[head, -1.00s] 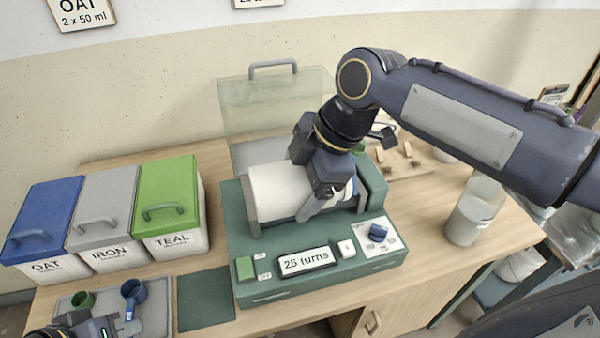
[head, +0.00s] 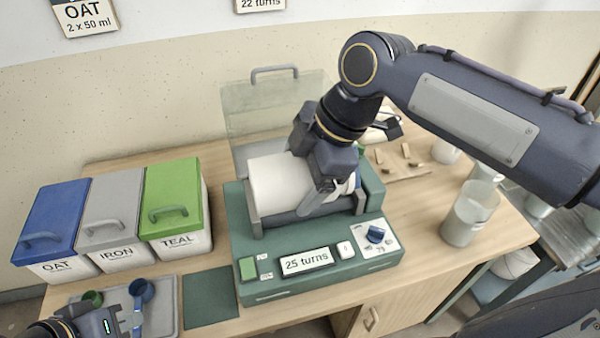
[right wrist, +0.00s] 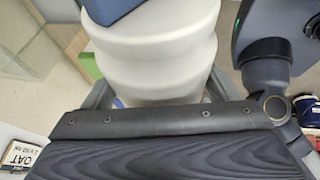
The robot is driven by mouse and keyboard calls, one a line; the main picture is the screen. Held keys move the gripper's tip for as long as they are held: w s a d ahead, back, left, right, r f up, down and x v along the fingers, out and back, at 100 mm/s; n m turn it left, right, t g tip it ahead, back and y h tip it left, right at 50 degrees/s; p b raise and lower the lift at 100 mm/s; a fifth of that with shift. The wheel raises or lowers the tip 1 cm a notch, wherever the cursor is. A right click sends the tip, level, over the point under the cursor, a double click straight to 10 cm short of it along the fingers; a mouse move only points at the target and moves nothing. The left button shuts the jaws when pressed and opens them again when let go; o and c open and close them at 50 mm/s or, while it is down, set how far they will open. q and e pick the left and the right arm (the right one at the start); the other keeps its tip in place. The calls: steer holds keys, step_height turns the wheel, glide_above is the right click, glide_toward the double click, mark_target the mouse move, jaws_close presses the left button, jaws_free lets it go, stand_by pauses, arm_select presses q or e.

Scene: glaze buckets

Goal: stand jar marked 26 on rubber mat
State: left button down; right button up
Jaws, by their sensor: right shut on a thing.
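A white jar (head: 275,180) with a blue end lies on its side in the cradle of a green machine (head: 241,209). No number shows on it. My right gripper (head: 325,188) reaches down over the jar's right part and is shut on it; the white body also fills the top of the right wrist view (right wrist: 155,60). A flat dark green mat (head: 210,299) lies bare on the table left of the machine. My left gripper (head: 124,320) is at the bottom left, beside a blue scoop (head: 141,291); its fingers are too small to read.
Lidded buckets marked OAT (head: 50,228), IRON (head: 107,218) and TEAL (head: 172,205) stand at the left. A grey tray (head: 165,290) holds scoops. The machine's clear cover (head: 275,105) stands raised behind. A clear beaker (head: 465,222) stands at the right.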

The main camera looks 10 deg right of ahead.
steer(key=shift+r+p, duration=1.9)
steer(key=shift+r, duration=0.7)
steer(key=shift+f, duration=0.1)
